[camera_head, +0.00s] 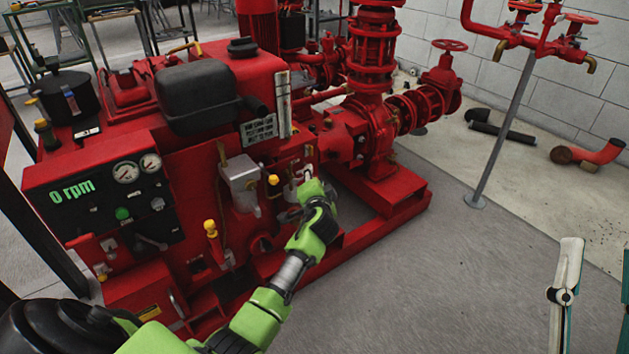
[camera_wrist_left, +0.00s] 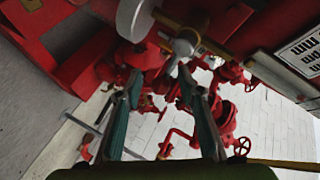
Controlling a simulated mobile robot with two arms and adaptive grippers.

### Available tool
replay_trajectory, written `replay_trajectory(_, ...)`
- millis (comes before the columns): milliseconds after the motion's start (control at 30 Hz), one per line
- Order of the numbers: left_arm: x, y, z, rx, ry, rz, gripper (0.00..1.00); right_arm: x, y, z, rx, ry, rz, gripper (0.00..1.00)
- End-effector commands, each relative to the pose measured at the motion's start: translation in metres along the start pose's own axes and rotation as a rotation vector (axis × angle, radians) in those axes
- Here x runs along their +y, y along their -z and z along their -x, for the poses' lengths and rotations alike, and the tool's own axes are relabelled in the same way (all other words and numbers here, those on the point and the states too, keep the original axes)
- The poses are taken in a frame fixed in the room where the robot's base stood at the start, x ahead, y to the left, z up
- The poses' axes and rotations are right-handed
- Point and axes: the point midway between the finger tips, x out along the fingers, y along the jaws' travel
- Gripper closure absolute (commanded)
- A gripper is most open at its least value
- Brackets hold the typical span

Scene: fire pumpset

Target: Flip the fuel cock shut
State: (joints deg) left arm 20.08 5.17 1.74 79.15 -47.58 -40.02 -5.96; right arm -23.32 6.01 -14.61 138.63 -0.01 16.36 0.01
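The fuel cock (camera_wrist_left: 180,50) shows in the left wrist view as a small silver lever on a brass-coloured pipe fitting. It lies just beyond my left gripper (camera_wrist_left: 160,80), close to the tip of the right-hand finger. The teal-padded fingers are apart with nothing between them. I cannot tell whether that fingertip touches the lever. In the head view my left gripper (camera_head: 307,178) is at the side of the red engine, and the cock is not clearly visible there. My right gripper (camera_head: 600,250) shows at the right edge, its fingers spread and empty.
The red pumpset (camera_head: 215,70) fills the left and middle, with a gauge panel (camera_head: 95,200) at the left. A grey box (camera_head: 240,182) and yellow knobs are close to my left arm. A pipe stand (camera_head: 500,125) is at the right. The floor at lower right is clear.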

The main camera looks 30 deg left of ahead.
Motion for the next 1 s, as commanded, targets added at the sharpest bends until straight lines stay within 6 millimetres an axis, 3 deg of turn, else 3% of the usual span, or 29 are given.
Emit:
replay_trajectory(267,0.001,0.0,0.023,0.002,0.0,0.0,0.65,0.0,0.0,0.0,0.001,0.0,-0.001,0.6)
replay_trajectory(700,0.001,0.0,0.103,0.0,-0.002,0.001,0.65,0.0,0.0,0.0,0.0,0.0,0.0,0.6)
replay_trajectory(1000,0.001,0.0,0.12,-0.001,-0.001,0.0,0.65,0.0,0.0,0.0,0.0,0.0,0.0,0.6)
